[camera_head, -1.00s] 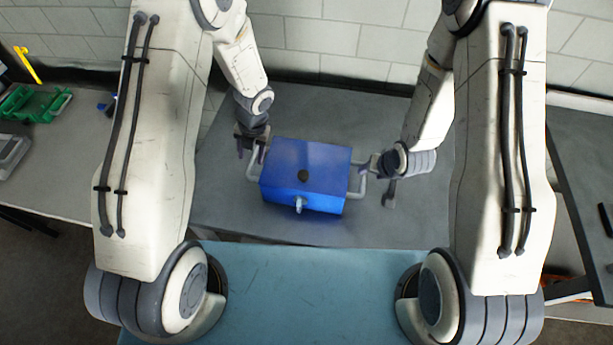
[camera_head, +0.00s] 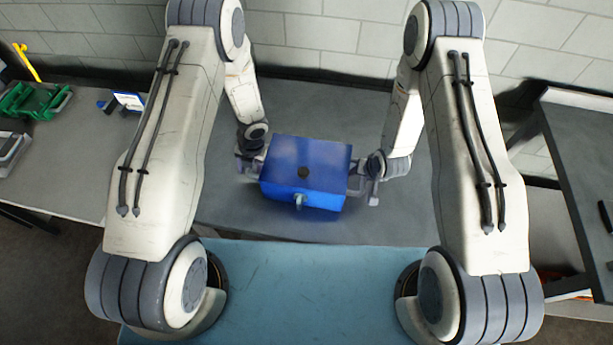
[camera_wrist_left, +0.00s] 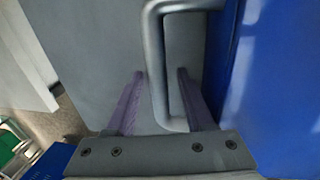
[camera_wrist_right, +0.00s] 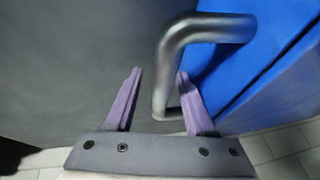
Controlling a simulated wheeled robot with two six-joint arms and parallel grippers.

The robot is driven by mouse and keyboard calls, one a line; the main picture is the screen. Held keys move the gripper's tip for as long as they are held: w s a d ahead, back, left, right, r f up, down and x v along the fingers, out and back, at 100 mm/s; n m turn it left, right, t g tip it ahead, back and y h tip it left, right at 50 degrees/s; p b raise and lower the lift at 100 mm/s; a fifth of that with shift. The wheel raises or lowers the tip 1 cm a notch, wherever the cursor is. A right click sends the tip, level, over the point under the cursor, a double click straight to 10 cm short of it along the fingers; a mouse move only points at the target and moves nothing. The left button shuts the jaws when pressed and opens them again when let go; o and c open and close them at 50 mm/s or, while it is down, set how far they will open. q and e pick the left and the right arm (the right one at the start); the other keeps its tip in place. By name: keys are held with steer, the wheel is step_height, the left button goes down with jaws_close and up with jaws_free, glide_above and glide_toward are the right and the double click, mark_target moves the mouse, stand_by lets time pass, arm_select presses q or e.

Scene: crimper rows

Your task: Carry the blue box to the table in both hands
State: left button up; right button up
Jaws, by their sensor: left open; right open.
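My left gripper (camera_head: 246,166) is at the left handle. In the left wrist view the left handle (camera_wrist_left: 157,60) stands between the open purple fingers (camera_wrist_left: 160,78). My right gripper (camera_head: 366,186) is at the right handle. In the right wrist view the right handle (camera_wrist_right: 170,70) passes between the open fingers (camera_wrist_right: 160,75), close to the finger on the box side.
The grey table (camera_head: 290,105) has bare room behind the box. A side bench at left holds a green tray (camera_head: 35,100). Another dark table (camera_head: 580,150) stands at right. A white brick wall (camera_head: 320,45) closes the back.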

arm_select(q)
steer(key=shift+f, duration=0.2)
arm_select(e)
steer(key=shift+w+f, duration=0.1)
steer(key=shift+f, duration=0.1)
arm_select(q)
jaws_close()
arm_select(e)
steer(key=c, duration=0.8)
jaws_close()
arm_select(q)
steer(key=shift+w+r, duration=0.1)
arm_select(e)
steer(key=shift+w+r, duration=0.1)
